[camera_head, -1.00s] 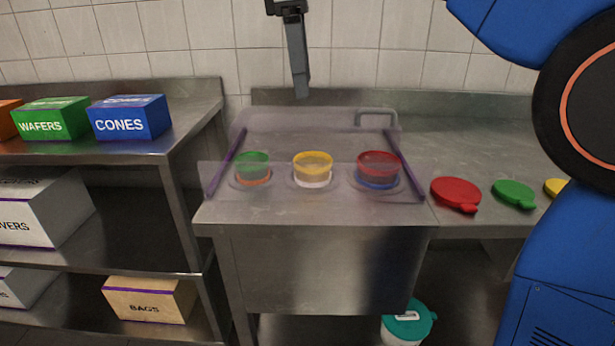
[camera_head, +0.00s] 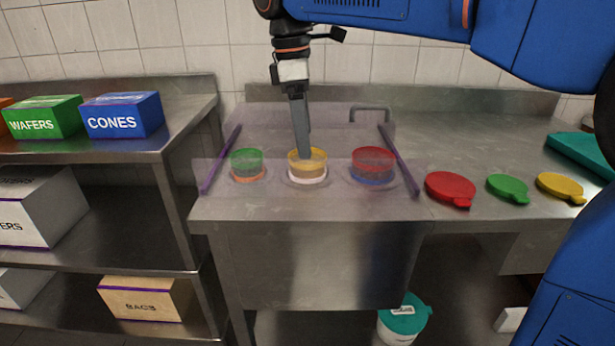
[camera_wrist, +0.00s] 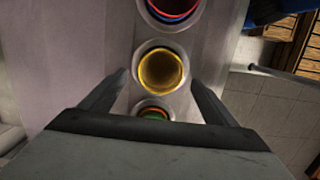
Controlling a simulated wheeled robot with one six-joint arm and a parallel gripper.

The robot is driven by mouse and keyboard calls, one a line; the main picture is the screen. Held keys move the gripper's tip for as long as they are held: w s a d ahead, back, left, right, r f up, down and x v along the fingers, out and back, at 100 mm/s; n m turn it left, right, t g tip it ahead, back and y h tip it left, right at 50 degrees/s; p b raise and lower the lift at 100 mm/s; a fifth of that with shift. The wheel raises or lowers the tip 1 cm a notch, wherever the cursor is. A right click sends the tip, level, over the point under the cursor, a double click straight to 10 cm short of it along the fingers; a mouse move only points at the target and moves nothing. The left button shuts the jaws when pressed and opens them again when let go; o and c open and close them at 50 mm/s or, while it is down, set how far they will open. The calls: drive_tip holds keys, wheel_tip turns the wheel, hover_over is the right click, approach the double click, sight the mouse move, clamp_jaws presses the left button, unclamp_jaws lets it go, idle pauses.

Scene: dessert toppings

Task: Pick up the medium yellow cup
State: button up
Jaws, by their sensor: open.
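The yellow cup (camera_head: 308,170) stands in the middle of a row of three in a clear holder on the steel counter. It has a yellow rim band and a white lower ring. In the wrist view the yellow cup (camera_wrist: 161,69) is seen from above, between and beyond my fingers. My gripper (camera_head: 303,155) points down, with its fingertips at the cup's rim in the head view. In the wrist view my gripper (camera_wrist: 157,80) is open, one finger on each side of the cup. Whether the fingers touch it cannot be told.
A green cup (camera_head: 246,160) stands to the left and a red cup (camera_head: 373,160) to the right, both close. A clear guard with purple edges (camera_head: 401,160) surrounds the row. Red (camera_head: 450,188), green (camera_head: 508,187) and yellow (camera_head: 561,186) lids lie on the right.

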drive_tip(key=f, duration=0.4)
drive_tip(key=shift+s+d+f, duration=0.1)
drive_tip(key=shift+d+f, duration=0.2)
drive_tip(key=shift+f, duration=0.1)
drive_tip(key=c, duration=1.3)
